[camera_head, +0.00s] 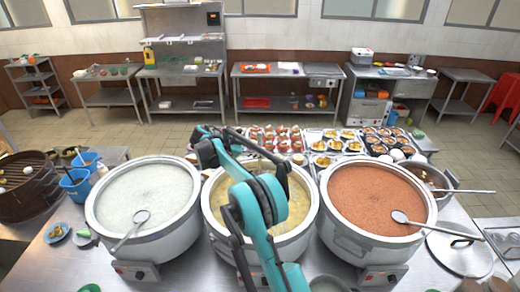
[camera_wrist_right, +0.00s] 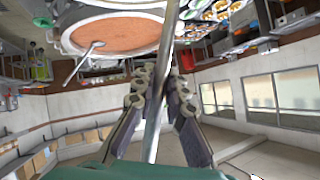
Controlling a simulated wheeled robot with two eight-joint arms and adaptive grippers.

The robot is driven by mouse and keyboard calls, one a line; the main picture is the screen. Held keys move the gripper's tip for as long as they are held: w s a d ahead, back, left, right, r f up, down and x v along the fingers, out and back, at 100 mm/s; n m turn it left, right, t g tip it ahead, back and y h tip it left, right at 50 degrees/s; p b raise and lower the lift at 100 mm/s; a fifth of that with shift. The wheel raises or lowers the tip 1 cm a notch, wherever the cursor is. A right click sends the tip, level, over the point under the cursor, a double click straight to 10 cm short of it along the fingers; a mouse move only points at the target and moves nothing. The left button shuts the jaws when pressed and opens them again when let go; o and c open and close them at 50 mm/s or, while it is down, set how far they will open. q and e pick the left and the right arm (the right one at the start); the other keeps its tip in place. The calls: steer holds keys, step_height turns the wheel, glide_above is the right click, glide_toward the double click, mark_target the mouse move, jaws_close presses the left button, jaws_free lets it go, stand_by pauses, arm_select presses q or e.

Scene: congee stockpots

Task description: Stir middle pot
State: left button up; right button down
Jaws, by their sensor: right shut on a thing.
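The middle pot (camera_head: 307,216) is a large metal stockpot of yellowish congee, between a left pot (camera_head: 150,195) of pale congee and a right pot (camera_head: 375,200) of red-brown congee. My teal right arm rises across the middle pot and covers much of it. In the right wrist view my right gripper (camera_wrist_right: 160,92) is shut on a long metal ladle handle (camera_wrist_right: 170,40), which passes between its fingers. The ladle's bowl is not visible, and I cannot tell how deep it reaches. My left gripper is not in view.
One ladle (camera_head: 140,217) rests in the left pot and another (camera_head: 400,217) in the right pot. Trays of food (camera_head: 330,137) lie behind the pots. A metal lid (camera_head: 458,252) lies at the right. Blue cups (camera_head: 75,180) and a steamer (camera_head: 28,185) stand at the left.

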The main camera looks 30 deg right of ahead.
step_height(320, 180, down, 16)
steer(key=b, duration=0.9)
steer(key=shift+f, duration=0.25)
